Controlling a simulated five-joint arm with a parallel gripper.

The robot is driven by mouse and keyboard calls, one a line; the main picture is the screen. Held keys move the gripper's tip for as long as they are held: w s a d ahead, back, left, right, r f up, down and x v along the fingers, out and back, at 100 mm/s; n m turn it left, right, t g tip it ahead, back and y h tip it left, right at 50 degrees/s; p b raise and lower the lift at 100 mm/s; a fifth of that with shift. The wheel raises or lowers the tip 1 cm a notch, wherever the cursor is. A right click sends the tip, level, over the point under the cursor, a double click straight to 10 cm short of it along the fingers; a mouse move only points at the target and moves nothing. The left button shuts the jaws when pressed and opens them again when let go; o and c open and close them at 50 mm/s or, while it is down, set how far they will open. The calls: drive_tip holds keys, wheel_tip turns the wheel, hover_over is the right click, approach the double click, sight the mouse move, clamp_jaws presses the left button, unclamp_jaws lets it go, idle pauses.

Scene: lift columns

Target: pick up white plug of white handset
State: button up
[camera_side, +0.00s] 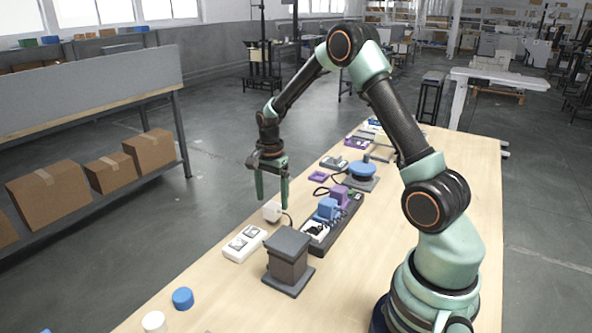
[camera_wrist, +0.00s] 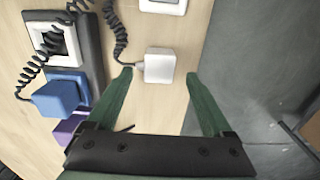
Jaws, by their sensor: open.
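The white plug (camera_side: 271,212) is a small rounded white block on the wooden table, left of a dark strip in the side view. In the wrist view the white plug (camera_wrist: 158,65) lies just ahead of the gap between my fingertips, with a dark coiled cord (camera_wrist: 118,35) leaving its left side. My gripper (camera_side: 272,204) is open and empty, pointing down over the plug. In the wrist view my gripper (camera_wrist: 159,74) has one green finger on each side of the plug, with space at both. I cannot tell which white piece is the handset.
A white two-socket block (camera_side: 244,243) and a dark column (camera_side: 288,257) stand nearby. The dark strip (camera_side: 341,229) carries blue and purple blocks. In the wrist view a blue block (camera_wrist: 62,93) sits left. Blue (camera_side: 183,298) and white (camera_side: 154,322) round pieces lie in front.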

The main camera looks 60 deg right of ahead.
sight(272, 205)
drive_tip(key=f, duration=0.4)
drive_tip(key=shift+a+f, duration=0.15)
drive_tip(key=shift+a, duration=0.05)
clamp_jaws()
drive_tip(key=c, duration=1.3)
unclamp_jaws()
drive_tip(key=shift+c, duration=0.2)
wheel_tip(272, 205, up, 20)
